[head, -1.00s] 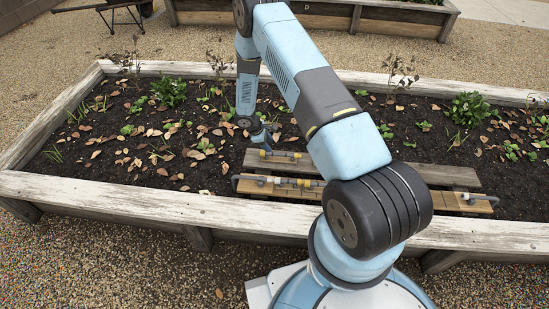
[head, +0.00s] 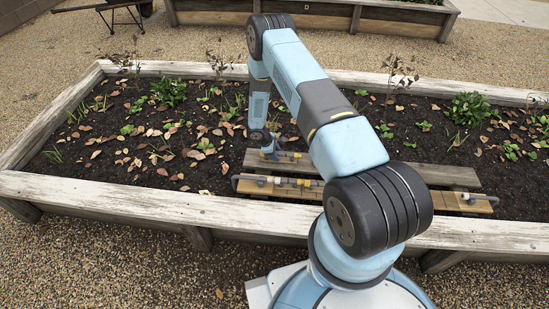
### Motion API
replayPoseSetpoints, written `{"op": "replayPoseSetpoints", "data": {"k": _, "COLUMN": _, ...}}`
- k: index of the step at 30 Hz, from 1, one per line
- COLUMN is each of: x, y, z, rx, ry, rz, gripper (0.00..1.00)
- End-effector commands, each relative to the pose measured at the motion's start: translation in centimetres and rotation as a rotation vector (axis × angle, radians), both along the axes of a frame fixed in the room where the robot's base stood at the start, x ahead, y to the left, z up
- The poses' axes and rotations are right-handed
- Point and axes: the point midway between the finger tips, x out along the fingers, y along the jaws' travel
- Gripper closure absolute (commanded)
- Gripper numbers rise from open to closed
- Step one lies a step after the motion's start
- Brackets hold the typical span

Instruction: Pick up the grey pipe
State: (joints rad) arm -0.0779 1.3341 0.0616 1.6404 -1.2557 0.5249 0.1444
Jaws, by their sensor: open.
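A short grey pipe (head: 299,155) with a yellow fitting near its middle lies on the back board. My gripper (head: 268,157) points down by the left part of this pipe. It is open, and its fingertips are small here, so I cannot tell whether they straddle or touch the pipe. A second pipe run (head: 258,179) with a grey elbow at its left end and yellow fittings lies on the front board. My arm hides what lies between this run and a grey bent pipe end (head: 478,197) at the right.
The grey back board (head: 440,174) and the light wooden front board (head: 448,201) lie on dark soil. The bed's weathered rim (head: 110,196) stands between my base and the boards. Leaves and small plants (head: 170,92) cover the soil to the left.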

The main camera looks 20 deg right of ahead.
Motion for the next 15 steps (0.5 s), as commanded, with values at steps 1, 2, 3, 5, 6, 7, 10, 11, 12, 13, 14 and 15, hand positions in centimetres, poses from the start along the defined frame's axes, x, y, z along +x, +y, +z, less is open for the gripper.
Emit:
{"op": "replayPoseSetpoints", "data": {"k": 1, "x": 0.02, "y": 0.02, "z": 0.01, "rx": 0.0, "ry": 0.0, "rz": 0.0, "gripper": 0.51}}
{"op": "replayPoseSetpoints", "data": {"k": 2, "x": 0.01, "y": 0.02, "z": 0.03, "rx": 0.0, "ry": 0.0, "rz": 0.0, "gripper": 0.51}}
{"op": "replayPoseSetpoints", "data": {"k": 3, "x": 0.0, "y": 0.01, "z": 0.03, "rx": 0.0, "ry": 0.0, "rz": 0.0, "gripper": 0.51}}
{"op": "replayPoseSetpoints", "data": {"k": 5, "x": -0.01, "y": 0.01, "z": 0.03, "rx": 0.0, "ry": 0.0, "rz": 0.0, "gripper": 0.54}}
{"op": "replayPoseSetpoints", "data": {"k": 6, "x": -0.01, "y": 0.01, "z": 0.03, "rx": 0.0, "ry": 0.0, "rz": 0.0, "gripper": 0.58}}
{"op": "replayPoseSetpoints", "data": {"k": 7, "x": -0.01, "y": 0.01, "z": 0.03, "rx": 0.0, "ry": 0.0, "rz": 0.0, "gripper": 0.61}}
{"op": "replayPoseSetpoints", "data": {"k": 10, "x": -0.03, "y": 0.0, "z": 0.03, "rx": 0.0, "ry": 0.0, "rz": -0.001, "gripper": 0.71}}
{"op": "replayPoseSetpoints", "data": {"k": 11, "x": -0.03, "y": 0.0, "z": 0.03, "rx": 0.0, "ry": 0.0, "rz": -0.001, "gripper": 0.73}}
{"op": "replayPoseSetpoints", "data": {"k": 12, "x": -0.03, "y": 0.0, "z": 0.03, "rx": 0.0, "ry": 0.0, "rz": -0.001, "gripper": 0.77}}
{"op": "replayPoseSetpoints", "data": {"k": 13, "x": -0.03, "y": 0.0, "z": 0.03, "rx": 0.0, "ry": 0.0, "rz": -0.001, "gripper": 0.8}}
{"op": "replayPoseSetpoints", "data": {"k": 14, "x": -0.03, "y": -0.01, "z": 0.03, "rx": 0.0, "ry": 0.0, "rz": -0.001, "gripper": 0.83}}
{"op": "replayPoseSetpoints", "data": {"k": 15, "x": -0.03, "y": -0.01, "z": 0.03, "rx": 0.0, "ry": 0.0, "rz": -0.001, "gripper": 0.87}}
